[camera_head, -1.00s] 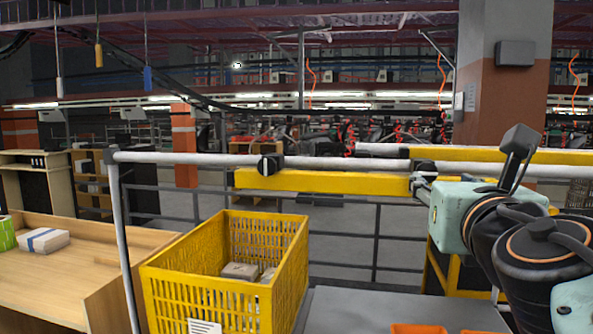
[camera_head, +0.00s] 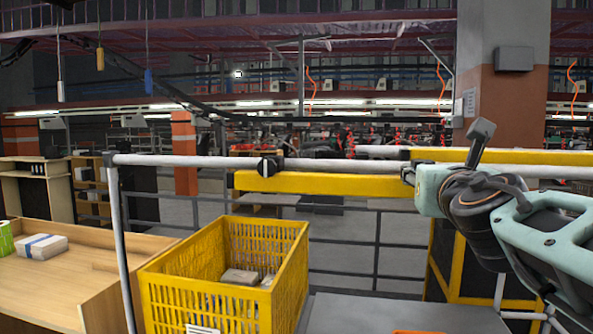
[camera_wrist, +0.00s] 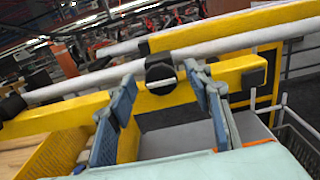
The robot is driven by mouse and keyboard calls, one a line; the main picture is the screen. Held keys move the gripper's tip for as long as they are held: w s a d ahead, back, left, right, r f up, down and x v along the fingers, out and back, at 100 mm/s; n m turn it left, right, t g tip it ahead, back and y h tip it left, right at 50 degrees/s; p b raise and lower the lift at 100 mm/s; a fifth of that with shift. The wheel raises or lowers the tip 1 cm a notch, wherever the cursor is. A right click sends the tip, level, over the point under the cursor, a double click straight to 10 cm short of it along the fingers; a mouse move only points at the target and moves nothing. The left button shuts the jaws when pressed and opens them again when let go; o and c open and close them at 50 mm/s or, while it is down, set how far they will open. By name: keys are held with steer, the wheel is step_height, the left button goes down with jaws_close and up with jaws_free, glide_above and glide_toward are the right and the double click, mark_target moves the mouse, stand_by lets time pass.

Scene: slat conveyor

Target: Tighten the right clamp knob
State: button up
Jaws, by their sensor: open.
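The right clamp knob (camera_wrist: 160,72) is black with a pale bar across it and sits on the white rail (camera_wrist: 95,83). In the wrist view it lies ahead, between the spread blue-grey fingers of my gripper (camera_wrist: 158,88). The fingers are open and empty; whether they reach around the knob or stop short of it I cannot tell. In the head view my gripper (camera_head: 410,175) is at the rail by the right clamp, which it mostly hides. The left clamp knob (camera_head: 268,166), black with a pale upright bar, is on the same rail.
Yellow beams (camera_head: 320,183) run along the rail. A yellow crate (camera_head: 290,262) with parcels stands in front, beside a grey surface (camera_head: 365,315). A wooden table (camera_head: 50,285) with a white parcel is at the left.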

steer(key=c, duration=1.1)
steer(key=shift+c, duration=0.2)
steer(key=shift+m+b, duration=0.3)
steer(key=shift+m, duration=0.1)
steer(key=m+b, duration=0.1)
steer(key=m, duration=0.4)
steer(key=m+b, duration=0.2)
steer(key=m, duration=0.4)
steer(key=m+b, duration=0.2)
steer(key=m, duration=0.4)
steer(key=shift+d+f, duration=0.2)
steer(key=shift+f, duration=0.05)
steer(key=shift+b, duration=0.3)
